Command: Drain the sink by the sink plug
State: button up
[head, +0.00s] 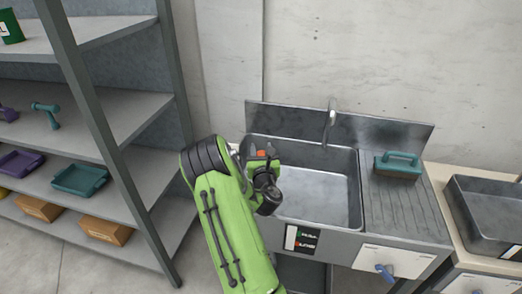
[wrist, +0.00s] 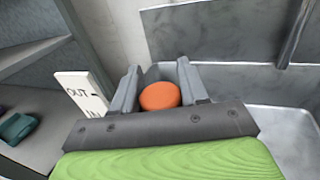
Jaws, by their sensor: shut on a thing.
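The metal sink (head: 320,205) stands against the wall, with a faucet (head: 330,120) at its back. My gripper (wrist: 160,85) is over the sink's left side and shut on an orange rounded knob (wrist: 160,96), whose top shows between the fingers. The orange also shows in the head view (head: 262,154). The knob looks like the sink plug's handle, but its lower part is hidden. A white sign (wrist: 82,95) reading OUT and IN stands left of the gripper in the wrist view. I cannot tell whether there is water in the basin.
A teal-handled brush (head: 399,165) lies on the ribbed drainboard (head: 405,210) right of the basin. A metal shelf (head: 140,120) with teal and purple trays stands left. A counter with another basin (head: 490,215) is at the far right.

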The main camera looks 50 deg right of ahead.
grip_shut()
notch_tip(320, 180, down, 4)
jog(key=b, duration=0.4)
jog(key=shift+a+f, duration=0.1)
jog(key=shift+f, duration=0.15)
jog(key=o, duration=0.6)
grip_release()
jog(key=shift+o, duration=0.5)
